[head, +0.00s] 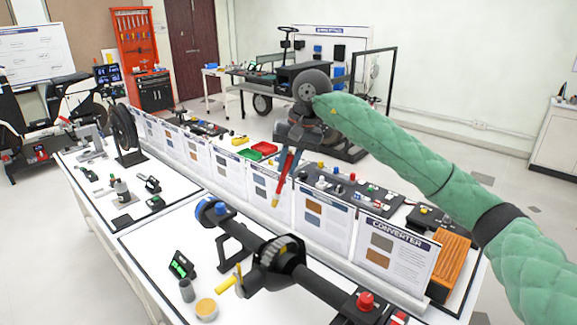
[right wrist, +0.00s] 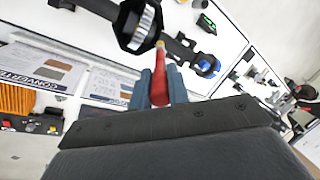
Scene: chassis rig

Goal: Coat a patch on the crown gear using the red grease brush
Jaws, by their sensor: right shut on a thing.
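The crown gear (head: 283,250) is a silver toothed ring in the black axle housing on the white table; it also shows in the right wrist view (right wrist: 143,27). My right gripper (head: 290,160) is shut on the red grease brush (head: 283,183), which points down with its pale yellow tip lowest. In the right wrist view the red brush (right wrist: 160,85) sits between the blue-grey fingers (right wrist: 160,90). Its tip overlaps the gear's edge in that picture, but in the head view it hangs above and behind the gear, apart from it. My left gripper is not in view.
The black axle (head: 315,284) with a blue end (head: 212,211) lies across the table. A round tin with tan contents (head: 206,309) stands in front, near a yellow part (head: 227,284). A row of upright printed panels (head: 325,217) stands behind the axle.

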